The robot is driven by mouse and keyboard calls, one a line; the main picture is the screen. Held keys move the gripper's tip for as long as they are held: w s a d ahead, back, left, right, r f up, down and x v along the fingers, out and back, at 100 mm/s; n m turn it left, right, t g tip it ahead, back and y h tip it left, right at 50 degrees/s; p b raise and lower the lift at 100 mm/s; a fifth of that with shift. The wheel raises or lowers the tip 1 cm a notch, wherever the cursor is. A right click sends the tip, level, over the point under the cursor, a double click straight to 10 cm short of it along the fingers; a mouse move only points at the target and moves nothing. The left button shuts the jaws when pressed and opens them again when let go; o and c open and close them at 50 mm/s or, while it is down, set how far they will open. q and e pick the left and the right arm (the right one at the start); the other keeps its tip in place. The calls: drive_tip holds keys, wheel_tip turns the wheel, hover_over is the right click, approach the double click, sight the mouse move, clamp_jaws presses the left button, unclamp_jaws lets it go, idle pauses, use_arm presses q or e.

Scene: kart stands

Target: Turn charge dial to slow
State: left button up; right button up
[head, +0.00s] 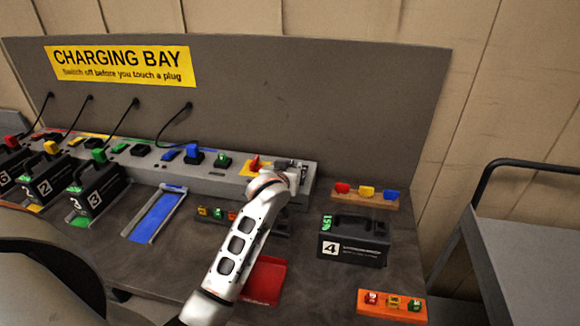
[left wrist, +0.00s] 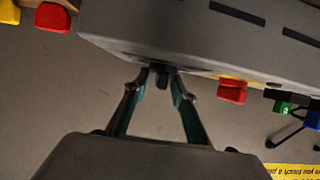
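The charge dial appears to be the small black knob (left wrist: 162,82) on the face of the grey charging unit, seen in the left wrist view; its markings and setting cannot be read. In the head view my left gripper hides it at the right end of the charging unit (head: 230,184). My left gripper (head: 290,172) is over that end. In the left wrist view my left gripper's fingertips (left wrist: 161,78) are apart, one on each side of the knob, with what look like narrow gaps. Contact cannot be told. My right gripper is out of view.
A red switch (head: 254,163) on a yellow plate sits just left of my left gripper. Black battery 4 (head: 352,243), a wooden block with coloured pieces (head: 360,202), an orange block (head: 385,310) and a red tray (head: 266,282) are on the bench. Several batteries stand at left.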

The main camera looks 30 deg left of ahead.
use_arm(q)
drive_tip(key=shift+r, duration=0.1)
drive_tip(key=shift+s+r, duration=0.15)
drive_tip(key=shift+s, duration=0.05)
drive_tip(key=v, duration=1.1)
drive_tip(key=shift+s, duration=0.2)
drive_tip(key=shift+d, duration=0.1)
